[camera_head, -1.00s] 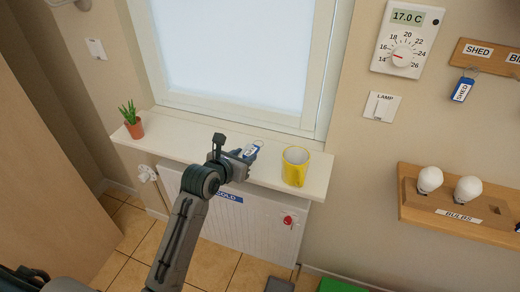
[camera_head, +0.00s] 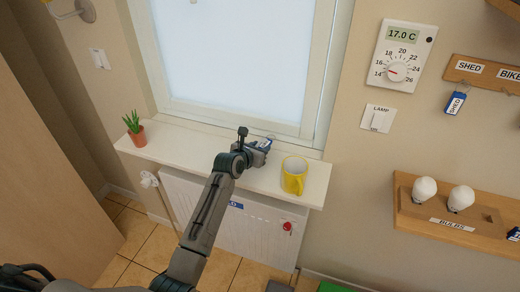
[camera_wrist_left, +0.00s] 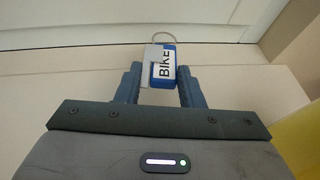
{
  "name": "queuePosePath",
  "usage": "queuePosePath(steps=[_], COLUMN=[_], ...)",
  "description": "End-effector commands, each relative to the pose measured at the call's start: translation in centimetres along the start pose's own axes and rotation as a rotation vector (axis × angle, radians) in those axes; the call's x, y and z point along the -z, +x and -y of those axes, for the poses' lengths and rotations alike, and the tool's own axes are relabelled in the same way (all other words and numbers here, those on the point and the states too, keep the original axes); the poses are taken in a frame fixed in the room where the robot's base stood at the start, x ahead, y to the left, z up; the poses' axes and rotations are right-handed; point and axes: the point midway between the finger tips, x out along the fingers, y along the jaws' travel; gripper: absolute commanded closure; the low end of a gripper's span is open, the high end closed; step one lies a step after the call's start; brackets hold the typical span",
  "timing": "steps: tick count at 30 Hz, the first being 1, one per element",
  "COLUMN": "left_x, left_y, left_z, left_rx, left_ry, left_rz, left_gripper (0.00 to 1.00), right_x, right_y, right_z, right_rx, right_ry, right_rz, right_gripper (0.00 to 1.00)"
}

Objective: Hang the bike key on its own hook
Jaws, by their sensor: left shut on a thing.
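My left gripper (camera_head: 257,150) is over the window sill, behind and left of the yellow mug. It is shut on the bike key's blue tag (camera_head: 265,143). In the left wrist view, the tag (camera_wrist_left: 163,66) with its white BIKE label sits between the fingers, with a thin ring beyond it. The hook rail (camera_head: 493,77) is on the wall at the right. Its BIKE label (camera_head: 510,74) is at the picture's edge. A blue SHED tag (camera_head: 456,103) hangs under the SHED label. My right gripper is not in view.
The yellow mug (camera_head: 294,176) stands on the sill (camera_head: 180,146), with a potted plant (camera_head: 135,130) at its left end. A thermostat (camera_head: 402,52) and lamp switch (camera_head: 378,118) are on the wall.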

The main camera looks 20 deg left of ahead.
Motion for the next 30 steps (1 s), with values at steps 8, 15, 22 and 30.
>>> queuePosePath(steps=[8,15,22,30], left_x=[1.9,2.1,2.4,2.4], left_y=[1.6,1.7,1.8,1.8], left_z=[-0.1,-0.1,-0.1,-0.1], left_rx=[0.000,0.001,0.001,0.001], left_ry=[-0.001,-0.001,-0.001,-0.001], left_rz=[0.000,-0.001,-0.002,-0.002], left_gripper=[0.95,0.95,0.52,0.44], right_x=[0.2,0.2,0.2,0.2], right_y=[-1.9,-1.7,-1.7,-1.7], right_z=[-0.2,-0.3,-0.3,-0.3], right_rx=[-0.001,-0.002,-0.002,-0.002], right_ry=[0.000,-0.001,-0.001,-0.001], right_rz=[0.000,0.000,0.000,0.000], right_gripper=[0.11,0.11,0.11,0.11])
